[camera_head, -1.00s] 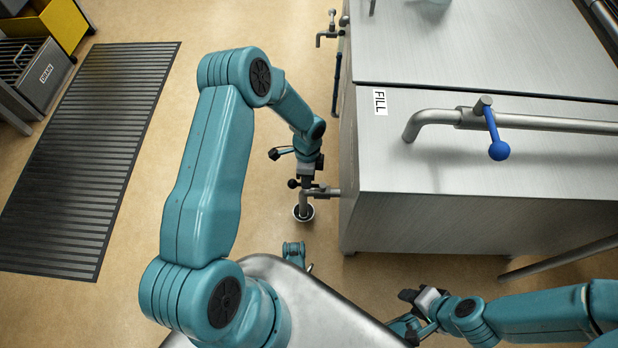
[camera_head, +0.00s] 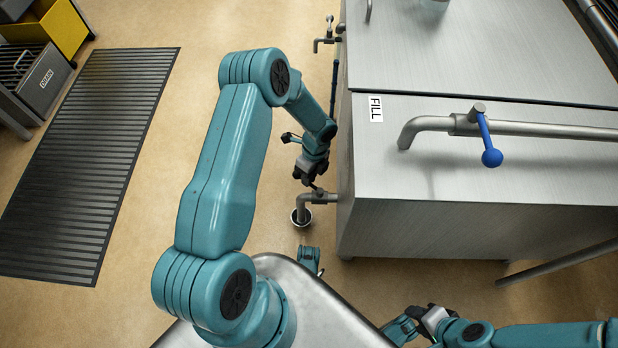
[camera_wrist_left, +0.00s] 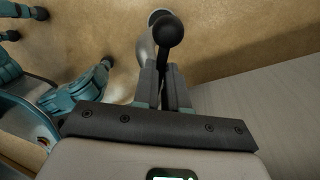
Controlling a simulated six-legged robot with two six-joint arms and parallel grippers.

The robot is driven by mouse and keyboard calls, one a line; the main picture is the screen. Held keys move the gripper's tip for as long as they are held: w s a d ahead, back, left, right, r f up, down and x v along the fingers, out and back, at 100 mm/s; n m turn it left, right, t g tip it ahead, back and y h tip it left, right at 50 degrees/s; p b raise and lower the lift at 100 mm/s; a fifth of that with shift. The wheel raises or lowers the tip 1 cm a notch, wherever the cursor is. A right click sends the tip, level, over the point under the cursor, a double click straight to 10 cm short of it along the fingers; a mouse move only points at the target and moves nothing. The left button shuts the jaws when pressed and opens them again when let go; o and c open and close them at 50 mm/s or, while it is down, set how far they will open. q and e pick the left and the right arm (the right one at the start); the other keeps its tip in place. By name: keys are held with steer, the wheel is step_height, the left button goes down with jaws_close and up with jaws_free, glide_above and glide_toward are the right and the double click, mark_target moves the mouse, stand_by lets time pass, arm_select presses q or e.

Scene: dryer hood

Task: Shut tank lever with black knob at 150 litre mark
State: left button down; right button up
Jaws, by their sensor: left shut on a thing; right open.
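The tank (camera_head: 450,180) is a brushed-metal box on the right. A drain pipe (camera_head: 318,197) leaves its left side and bends down over a floor drain (camera_head: 301,217). My left gripper (camera_head: 312,181) is at this pipe, close to the tank wall. In the left wrist view its fingers (camera_wrist_left: 162,88) are shut on the dark lever, and the black knob (camera_wrist_left: 169,30) sticks out beyond the fingertips. In the head view the gripper hides the lever and knob. My right gripper (camera_head: 428,318) is open and empty in front of the tank. No litre mark is readable.
A blue-knobbed lever (camera_head: 490,155) sits on the fill pipe (camera_head: 540,130) above the tank, near a FILL label (camera_head: 376,108). Another small tap (camera_head: 326,38) stands farther back. A dark slatted mat (camera_head: 90,160) lies left on open floor.

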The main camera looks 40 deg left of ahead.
arm_select(q)
steer(key=shift+w+d+m, duration=0.1)
steer(key=shift+w+m, duration=0.2)
steer(key=shift+m, duration=0.45)
steer(key=shift+w+m, duration=0.3)
steer(key=shift+m, duration=0.45)
steer(key=shift+w+y, duration=0.1)
steer(key=shift+y, duration=0.2)
steer(key=c, duration=1.2)
jaws_free()
steer(key=shift+o, duration=0.2)
step_height(320, 180, up, 20)
steer(key=p, duration=0.7)
steer(key=shift+c, duration=0.3)
